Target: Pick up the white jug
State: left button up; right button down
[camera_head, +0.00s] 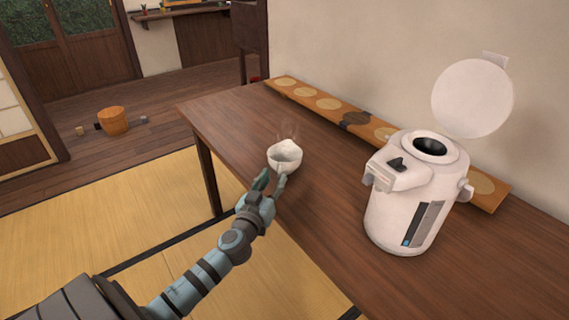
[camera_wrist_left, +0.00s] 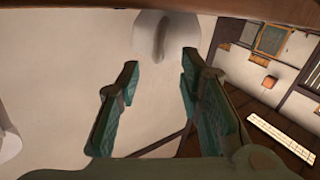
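The white jug (camera_head: 285,158) stands near the left front edge of the wooden table. My left gripper (camera_head: 270,181) is at the near side of the jug, with its two dark green fingers apart. In the left wrist view, the open fingers (camera_wrist_left: 160,72) point at the jug (camera_wrist_left: 186,32). What looks like its handle lies just past the fingertips, roughly between them. I see nothing between the fingers themselves. I cannot tell whether a fingertip touches the jug. My right gripper is in neither view.
A large white electric pot (camera_head: 403,205) with its lid raised stands right on the table (camera_head: 330,215). A long wooden board (camera_head: 405,125) with round pale inlays runs along the wall. The table's middle is clear.

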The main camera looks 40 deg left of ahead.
aim_at(279, 172)
pick_arm(q)
jog(key=x, duration=0.3)
jog(key=shift+w, duration=0.35)
jog(key=shift+s, duration=0.1)
grip_shut()
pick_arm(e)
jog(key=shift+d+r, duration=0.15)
